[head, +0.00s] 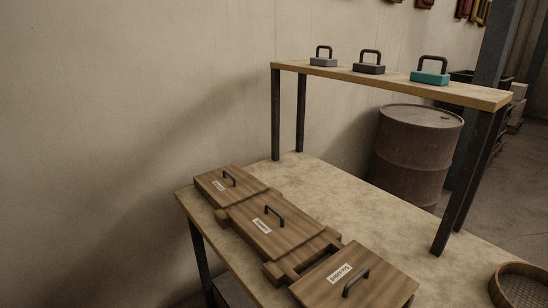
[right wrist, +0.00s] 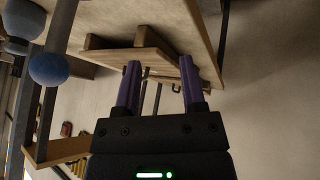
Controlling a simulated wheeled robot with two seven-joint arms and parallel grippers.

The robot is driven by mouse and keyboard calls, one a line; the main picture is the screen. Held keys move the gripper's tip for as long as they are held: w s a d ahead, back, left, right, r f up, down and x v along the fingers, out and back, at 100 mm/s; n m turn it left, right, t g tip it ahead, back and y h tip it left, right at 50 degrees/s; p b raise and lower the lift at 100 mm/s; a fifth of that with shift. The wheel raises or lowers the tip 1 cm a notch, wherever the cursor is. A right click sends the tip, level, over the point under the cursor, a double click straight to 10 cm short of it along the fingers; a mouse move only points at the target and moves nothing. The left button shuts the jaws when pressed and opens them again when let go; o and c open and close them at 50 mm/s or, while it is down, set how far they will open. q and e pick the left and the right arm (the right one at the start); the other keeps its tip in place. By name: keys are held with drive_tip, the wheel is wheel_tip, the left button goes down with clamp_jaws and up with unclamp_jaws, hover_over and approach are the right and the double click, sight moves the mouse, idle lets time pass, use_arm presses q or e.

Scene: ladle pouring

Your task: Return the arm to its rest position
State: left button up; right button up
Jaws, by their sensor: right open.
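My right gripper (right wrist: 160,64) shows in the right wrist view with its two purple fingers spread apart. Nothing is held between the fingers. A wooden surface (right wrist: 150,40) lies beyond the fingertips; I cannot tell how far away. Neither arm nor gripper shows in the head view, and my left gripper is not in view.
In the head view, wooden lidded boxes (head: 262,226) stand along the table (head: 345,200). A raised shelf (head: 395,83) holds grey, dark and teal (head: 430,78) handled blocks. A round sieve (head: 520,285) is at the right corner. A rusty drum (head: 415,150) stands behind.

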drive_tip(key=s+f+m+g+y, duration=0.1)
drive_tip(key=s+f+m+g, duration=0.15)
drive_tip(key=s+g, duration=0.4)
wheel_tip(320, 180, down, 12)
drive_tip(key=s+t, duration=0.1)
drive_tip(key=t, duration=0.1)
drive_tip(key=s+d+f+n+g, duration=0.1)
drive_tip(key=s+d+f+g, duration=0.1)
drive_tip(key=s+f, duration=1.3)
drive_tip(key=shift+d+f, duration=0.2)
drive_tip(key=shift+f, duration=0.65)
